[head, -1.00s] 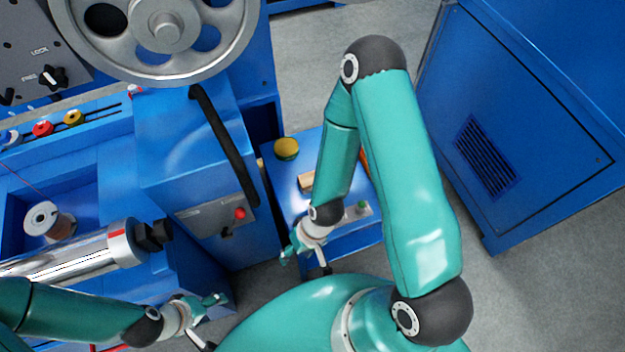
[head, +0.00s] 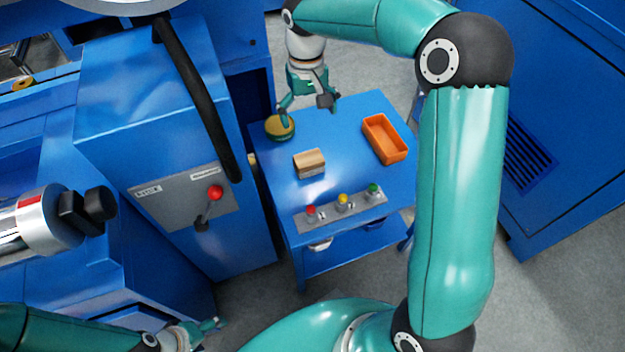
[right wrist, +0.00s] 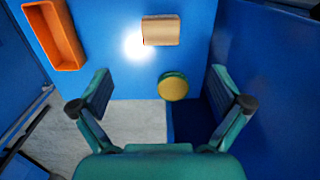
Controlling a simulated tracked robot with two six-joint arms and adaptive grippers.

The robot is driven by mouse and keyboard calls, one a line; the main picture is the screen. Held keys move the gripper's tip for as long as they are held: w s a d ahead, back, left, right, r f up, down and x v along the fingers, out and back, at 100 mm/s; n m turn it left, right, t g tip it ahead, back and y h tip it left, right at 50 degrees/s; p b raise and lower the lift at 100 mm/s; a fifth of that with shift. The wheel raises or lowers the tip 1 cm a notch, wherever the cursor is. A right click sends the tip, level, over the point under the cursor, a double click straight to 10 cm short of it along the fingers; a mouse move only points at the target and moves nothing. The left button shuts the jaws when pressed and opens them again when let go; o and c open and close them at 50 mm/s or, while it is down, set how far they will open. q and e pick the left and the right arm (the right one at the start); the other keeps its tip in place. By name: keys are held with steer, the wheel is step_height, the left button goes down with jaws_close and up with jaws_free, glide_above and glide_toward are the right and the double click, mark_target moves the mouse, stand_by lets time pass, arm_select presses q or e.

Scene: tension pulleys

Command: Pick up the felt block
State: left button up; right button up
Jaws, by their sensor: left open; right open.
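The felt block (head: 310,163), a tan block with a paler top and a darker front side, lies near the middle of the small blue table (head: 345,115). In the right wrist view the felt block (right wrist: 161,30) is at the top, beyond the fingertips. My right gripper (head: 309,106) is open and empty over the table's far edge, behind the block and apart from it. Its spread fingers also show in the right wrist view (right wrist: 162,82). My left gripper (head: 212,332) is open at the lower left, far from the table, and partly cut off by the frame.
A round yellow-topped tin (head: 280,127) stands at the table's far left corner, close to a right finger. An orange tray (head: 384,139) lies to the right. A grey panel (head: 340,208) with red, yellow and green buttons runs along the front. A blue machine (head: 110,150) stands left.

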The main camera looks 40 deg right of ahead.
steer(key=b, duration=0.5)
glide_toward(309, 158)
steer(key=shift+t, duration=0.3)
steer(key=f, duration=0.5)
steer(key=shift+s+d+f, duration=0.15)
steer(key=shift+s+f, duration=0.05)
steer(key=shift+f, duration=0.05)
steer(key=f+b, duration=0.1)
steer(key=f, duration=0.1)
steer(key=f+b, duration=0.1)
steer(key=f, duration=0.1)
steer(key=shift+s+a+f, duration=0.1)
steer(key=shift+a+f, duration=0.1)
steer(key=shift+f, duration=0.5)
arm_select(q)
step_height(309, 158, down, 9)
steer(key=shift+r, duration=0.2)
arm_select(e)
steer(key=shift+r, duration=0.1)
steer(key=c, duration=1.1)
